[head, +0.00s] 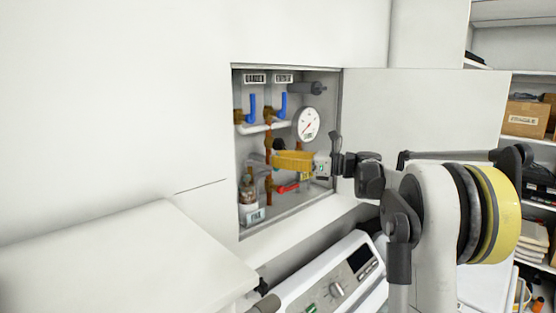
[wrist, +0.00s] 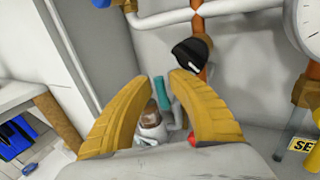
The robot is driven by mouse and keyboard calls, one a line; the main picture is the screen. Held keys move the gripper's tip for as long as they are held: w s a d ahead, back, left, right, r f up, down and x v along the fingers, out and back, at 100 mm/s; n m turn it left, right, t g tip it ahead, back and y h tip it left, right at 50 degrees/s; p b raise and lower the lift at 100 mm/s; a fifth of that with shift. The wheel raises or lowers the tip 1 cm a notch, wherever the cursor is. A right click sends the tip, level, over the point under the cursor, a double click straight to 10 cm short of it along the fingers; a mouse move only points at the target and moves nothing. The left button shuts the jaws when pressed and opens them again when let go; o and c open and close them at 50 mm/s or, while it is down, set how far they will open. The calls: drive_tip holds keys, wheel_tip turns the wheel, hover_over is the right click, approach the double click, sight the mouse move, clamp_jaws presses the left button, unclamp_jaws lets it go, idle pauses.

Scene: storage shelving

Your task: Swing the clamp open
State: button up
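My gripper (head: 274,160) reaches into an open wall recess with pipes. Its two yellow fingers (wrist: 153,80) stand apart with nothing between the tips. A dark, rounded part (head: 278,144) sits on the vertical copper pipe just behind the fingers. It also shows in the wrist view as a black piece (wrist: 190,50), beyond and above the right fingertip, apart from it as far as I can see. I cannot tell for certain whether this is the clamp, or how far it stands open. The fingers hide part of the pipework.
The recess holds two blue valve handles (head: 252,106), a round gauge (head: 307,123), a red handle (head: 288,188) and a bottle (head: 248,196). Its door (head: 425,110) stands open at right. A white appliance (head: 325,280) stands below. Shelves with boxes (head: 525,118) are far right.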

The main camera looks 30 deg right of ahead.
drive_tip(key=v, duration=1.2)
